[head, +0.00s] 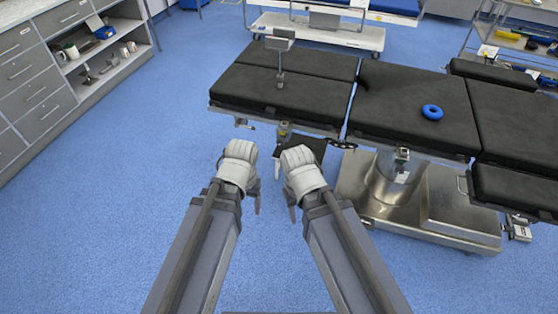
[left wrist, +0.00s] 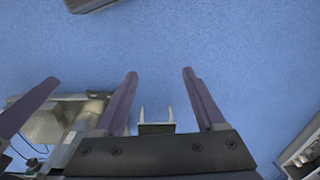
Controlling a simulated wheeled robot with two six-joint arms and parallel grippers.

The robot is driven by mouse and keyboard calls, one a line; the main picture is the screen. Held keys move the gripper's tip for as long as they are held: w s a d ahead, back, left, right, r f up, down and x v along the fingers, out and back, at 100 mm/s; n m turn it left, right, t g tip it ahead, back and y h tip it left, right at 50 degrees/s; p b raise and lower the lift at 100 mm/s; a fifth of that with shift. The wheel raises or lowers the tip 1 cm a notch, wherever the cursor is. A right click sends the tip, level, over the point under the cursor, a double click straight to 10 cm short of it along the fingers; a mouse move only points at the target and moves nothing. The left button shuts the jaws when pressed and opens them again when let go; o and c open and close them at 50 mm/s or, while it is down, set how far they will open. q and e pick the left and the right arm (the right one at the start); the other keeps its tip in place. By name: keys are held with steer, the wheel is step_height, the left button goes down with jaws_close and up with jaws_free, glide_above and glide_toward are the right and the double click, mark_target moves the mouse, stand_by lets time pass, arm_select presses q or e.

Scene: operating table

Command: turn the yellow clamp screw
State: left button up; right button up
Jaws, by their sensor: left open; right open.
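A small clamp with a yellowish part (head: 284,129) sits on the near side rail of the operating table (head: 266,93). The part is too small to tell its exact shape or whether it is the clamp screw. My left gripper (head: 254,190) hangs over the floor, in front of the table and apart from the clamp. Its two purple fingers (left wrist: 160,85) are spread with nothing between their tips in the left wrist view. My right gripper (head: 290,193) is beside it on the right, also in front of the table, open, its fingers mostly hidden by its hand.
The table's steel base (head: 390,185) stands to the right of my grippers. A blue ring (head: 432,112) lies on the table top. Grey drawer cabinets (head: 40,90) line the left. A trolley (head: 318,35) stands behind. The floor to the left is clear.

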arm_select(q)
step_height(320, 180, down, 16)
steer(key=w+a+h+b, duration=0.1)
steer(key=w+b, duration=0.1)
steer(key=b, duration=1.2)
steer(key=m+t+h+b, duration=0.3)
steer(key=t+h+b, duration=0.3)
steer(key=t+b, duration=1.05)
glide_toward(280, 143)
steer(key=w+d, duration=0.1)
steer(key=shift+w+f+t+y, duration=0.1)
steer(key=shift+w+t+y, duration=0.15)
steer(key=shift+t+y, duration=0.15)
steer(key=x, duration=0.7)
steer(key=shift+w+d, duration=0.15)
steer(key=shift+w, duration=0.25)
